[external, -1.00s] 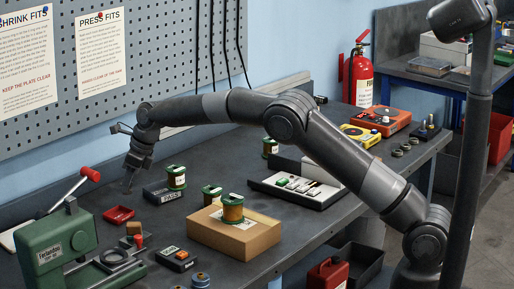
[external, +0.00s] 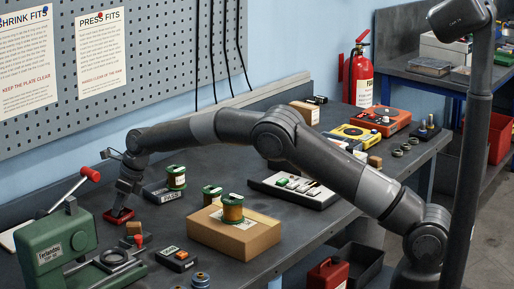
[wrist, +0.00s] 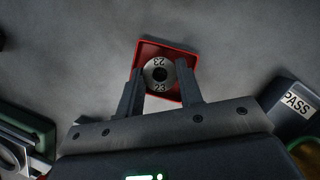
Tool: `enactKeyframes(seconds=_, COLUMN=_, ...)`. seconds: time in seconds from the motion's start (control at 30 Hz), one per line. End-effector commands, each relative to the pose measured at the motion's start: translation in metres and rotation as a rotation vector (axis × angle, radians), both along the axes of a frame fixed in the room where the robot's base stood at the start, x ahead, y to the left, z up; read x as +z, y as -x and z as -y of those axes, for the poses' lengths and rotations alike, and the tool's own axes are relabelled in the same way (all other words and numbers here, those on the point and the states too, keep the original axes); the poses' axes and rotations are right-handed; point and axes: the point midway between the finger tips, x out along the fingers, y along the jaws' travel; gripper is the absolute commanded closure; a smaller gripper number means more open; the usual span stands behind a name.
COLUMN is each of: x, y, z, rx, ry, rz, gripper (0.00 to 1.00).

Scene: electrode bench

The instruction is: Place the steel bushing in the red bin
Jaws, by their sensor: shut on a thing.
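The steel bushing (wrist: 149,77) is a round grey ring with a dark centre hole and the number 23 marked on its face. My gripper (wrist: 160,84) is shut on it, with one finger on each side. The red bin (wrist: 193,62) is a small square tray, and in the wrist view it lies around and behind the bushing. In the external view my gripper (external: 121,211) points down at the red bin (external: 110,220), fingertips at or just inside it. The bushing is hidden there. I cannot tell whether it touches the bin floor.
A dark block marked PASS (wrist: 293,100) bears a green and copper coil (external: 176,177) right of the bin. A green press (external: 58,248) with a red-knobbed lever stands at the left front. A cardboard box (external: 234,236) with a coil on top is to the right.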

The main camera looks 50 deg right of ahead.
Motion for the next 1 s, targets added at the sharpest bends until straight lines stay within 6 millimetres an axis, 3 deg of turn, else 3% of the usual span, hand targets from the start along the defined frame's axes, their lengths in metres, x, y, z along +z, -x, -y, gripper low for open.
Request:
enactKeyframes(seconds=0.13, x=0.000, y=0.000, z=0.000, rx=0.000, ry=0.001, rz=-0.001, gripper=0.58)
enactKeyframes(seconds=0.47, x=0.008, y=0.001, z=0.001, rx=0.000, ry=-0.001, rz=0.002, gripper=0.58)
enactKeyframes(seconds=1.0, x=0.097, y=0.035, z=0.023, rx=-0.001, ry=-0.002, rz=0.000, gripper=0.58)
